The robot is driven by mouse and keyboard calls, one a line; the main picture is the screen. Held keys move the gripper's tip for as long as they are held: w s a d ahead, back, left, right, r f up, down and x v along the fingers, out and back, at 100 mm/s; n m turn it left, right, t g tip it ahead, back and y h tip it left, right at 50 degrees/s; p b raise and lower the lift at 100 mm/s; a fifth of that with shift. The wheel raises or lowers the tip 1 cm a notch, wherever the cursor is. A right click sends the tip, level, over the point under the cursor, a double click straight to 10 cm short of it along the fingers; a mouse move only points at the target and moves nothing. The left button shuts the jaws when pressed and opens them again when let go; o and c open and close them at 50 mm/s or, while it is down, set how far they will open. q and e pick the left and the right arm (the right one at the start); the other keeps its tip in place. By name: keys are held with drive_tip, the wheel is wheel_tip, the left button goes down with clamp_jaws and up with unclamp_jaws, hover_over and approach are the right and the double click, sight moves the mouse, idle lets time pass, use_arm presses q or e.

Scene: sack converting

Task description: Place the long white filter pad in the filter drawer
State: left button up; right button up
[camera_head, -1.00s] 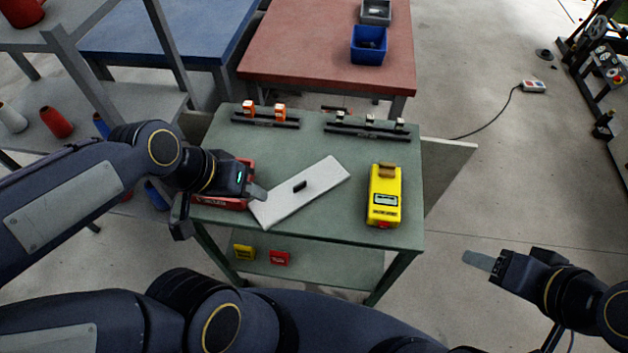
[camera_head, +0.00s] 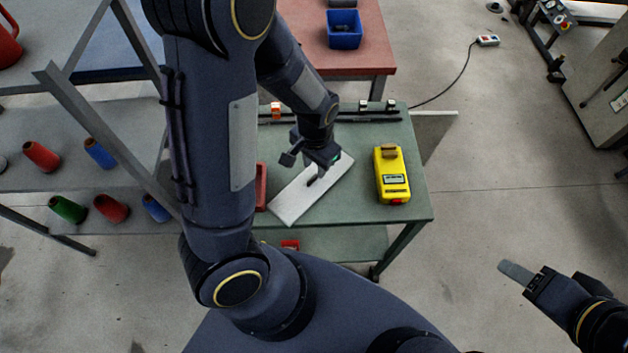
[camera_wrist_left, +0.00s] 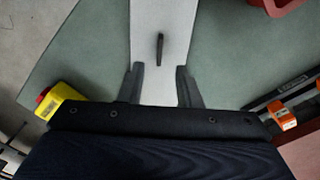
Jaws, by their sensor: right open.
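The long white filter pad (camera_head: 297,202) lies slanted on the green table, with a short dark handle (camera_wrist_left: 160,48) standing on its top. My left gripper (camera_head: 303,170) is above the pad near this handle. In the left wrist view its fingers (camera_wrist_left: 160,76) are spread, with the handle beyond their tips and nothing held. My right gripper (camera_head: 517,273) is open and empty over the floor at the lower right. A red container-like thing (camera_head: 260,188) sits at the table's left side, partly hidden by my left arm. I cannot tell whether it is the filter drawer.
A yellow device (camera_head: 391,174) stands right of the pad. Dark rails with small orange and pale blocks (camera_head: 364,106) line the table's back. A blue bin (camera_head: 344,29) stands on the red table behind. The green table's front right is bare.

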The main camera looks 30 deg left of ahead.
sight(315, 175)
use_arm(q)
wheel_tip(315, 175, down, 4)
drive_tip(key=shift+f, duration=0.2)
drive_tip(key=shift+c, duration=0.3)
clamp_jaws()
